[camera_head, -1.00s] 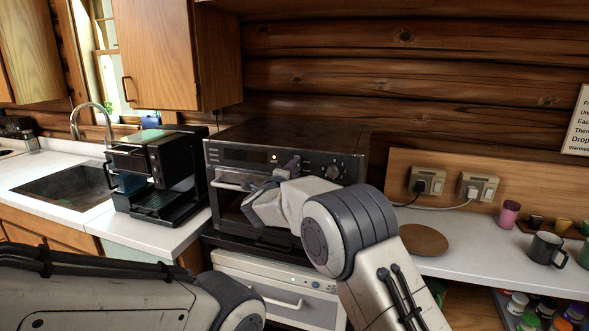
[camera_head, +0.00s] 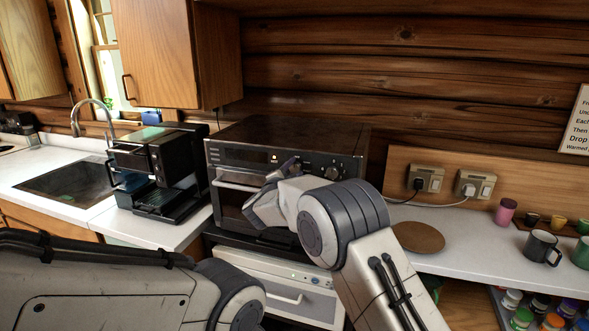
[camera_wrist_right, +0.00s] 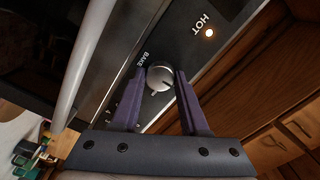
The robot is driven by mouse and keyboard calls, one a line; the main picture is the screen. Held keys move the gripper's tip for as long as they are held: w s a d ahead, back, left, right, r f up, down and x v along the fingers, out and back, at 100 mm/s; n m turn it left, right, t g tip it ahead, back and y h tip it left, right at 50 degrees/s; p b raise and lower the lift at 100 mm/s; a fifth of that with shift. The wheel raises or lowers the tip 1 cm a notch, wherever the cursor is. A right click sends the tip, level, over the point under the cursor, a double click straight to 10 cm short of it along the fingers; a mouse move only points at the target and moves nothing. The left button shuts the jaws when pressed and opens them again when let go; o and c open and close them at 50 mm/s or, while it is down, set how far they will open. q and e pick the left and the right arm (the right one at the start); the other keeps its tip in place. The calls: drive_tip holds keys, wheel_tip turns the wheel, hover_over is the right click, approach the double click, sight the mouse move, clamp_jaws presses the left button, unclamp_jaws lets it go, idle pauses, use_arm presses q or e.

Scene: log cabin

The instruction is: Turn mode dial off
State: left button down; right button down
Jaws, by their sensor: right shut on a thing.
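The oven (camera_head: 300,131) is a dark countertop unit with a silver handle (camera_head: 236,186) and a control panel. My right gripper (camera_head: 288,166) reaches up to the panel's middle and hides the mode dial in the head view. In the right wrist view, the silver round mode dial (camera_wrist_right: 160,78) sits between the two dark fingertips of my right gripper (camera_wrist_right: 161,73), shut on it. The word BAKE is beside the dial, and a lit lamp (camera_wrist_right: 209,33) glows by the word HOT. My left arm shows at lower left, but its gripper is out of view.
Another knob (camera_head: 332,172) is on the panel, right of my gripper. A black coffee machine (camera_head: 158,170) stands left of the oven. A round brown board (camera_head: 419,237), mugs (camera_head: 541,248) and outlets (camera_head: 426,179) are to the right.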

idle(0.4)
drive_tip(key=shift+c, duration=2.2)
unclamp_jaws()
drive_tip(key=b+v, duration=0.3)
drive_tip(key=v, duration=0.7)
drive_tip(key=shift+s+b, duration=0.25)
drive_tip(key=shift+b, duration=0.15)
drive_tip(key=shift+a, duration=0.1)
